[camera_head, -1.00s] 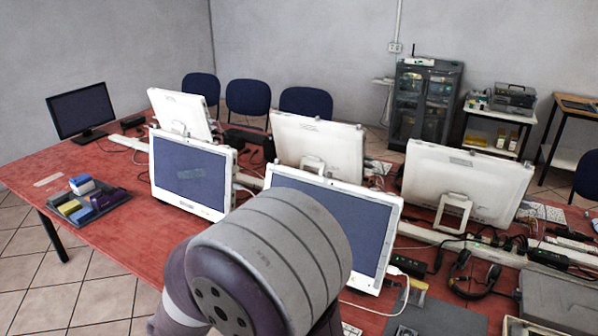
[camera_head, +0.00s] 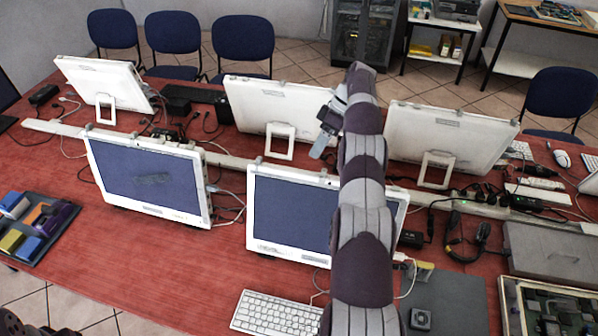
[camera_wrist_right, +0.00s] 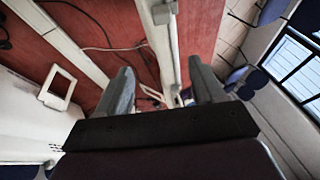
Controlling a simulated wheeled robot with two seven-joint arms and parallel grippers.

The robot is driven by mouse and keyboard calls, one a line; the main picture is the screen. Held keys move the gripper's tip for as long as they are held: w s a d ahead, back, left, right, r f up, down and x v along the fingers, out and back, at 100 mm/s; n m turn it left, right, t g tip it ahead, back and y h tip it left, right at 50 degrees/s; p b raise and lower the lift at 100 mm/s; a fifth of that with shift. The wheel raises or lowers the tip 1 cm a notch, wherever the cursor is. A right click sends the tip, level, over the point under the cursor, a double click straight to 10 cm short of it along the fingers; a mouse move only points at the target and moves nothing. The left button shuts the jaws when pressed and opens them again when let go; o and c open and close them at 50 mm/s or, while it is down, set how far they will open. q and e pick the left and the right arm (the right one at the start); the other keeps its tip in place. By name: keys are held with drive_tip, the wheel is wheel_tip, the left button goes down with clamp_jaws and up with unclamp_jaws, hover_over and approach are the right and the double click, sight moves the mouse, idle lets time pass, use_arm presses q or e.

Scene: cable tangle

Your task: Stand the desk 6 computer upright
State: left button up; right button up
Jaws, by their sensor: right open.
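Several white all-in-one computers stand on the red table, and none lies flat. No desk number is readable, so I cannot tell which is desk 6. The middle back computer (camera_head: 265,105) leans on its stand, its rear towards me. My right gripper (camera_head: 321,138) is at its right end, partly hidden by my own arm. In the right wrist view my right gripper (camera_wrist_right: 162,88) is open, fingers apart. A white computer edge (camera_wrist_right: 166,45) runs between and beyond the fingertips; contact is unclear.
The right back computer (camera_head: 448,135) stands close to my right arm. The front middle computer (camera_head: 285,215) is partly behind it. The front left computer (camera_head: 150,180), a keyboard (camera_head: 275,315) and a parts tray (camera_head: 38,252) are nearby. Cables and a white channel (camera_head: 230,160) cross the table.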

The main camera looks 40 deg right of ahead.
sight(303, 171)
use_arm(q)
wheel_tip(303, 171, down, 6)
drive_tip(key=b, duration=0.5)
use_arm(e)
drive_tip(key=a+f+p, duration=0.1)
drive_tip(key=a+f, duration=0.1)
drive_tip(key=a, duration=0.1)
drive_tip(key=shift+s+f, duration=0.15)
drive_tip(key=shift+f, duration=0.25)
drive_tip(key=p+x, duration=0.1)
drive_tip(key=x, duration=0.2)
drive_tip(key=p+x, duration=0.2)
drive_tip(key=x, duration=0.2)
drive_tip(key=shift+w+f, duration=0.25)
drive_tip(key=shift+a+f, duration=0.2)
drive_tip(key=shift+f, duration=0.15)
use_arm(q)
drive_tip(key=r, duration=0.3)
drive_tip(key=shift+s+a+r, duration=0.25)
drive_tip(key=shift+s+r, duration=0.1)
drive_tip(key=shift+r, duration=0.05)
use_arm(e)
drive_tip(key=shift+f, duration=0.1)
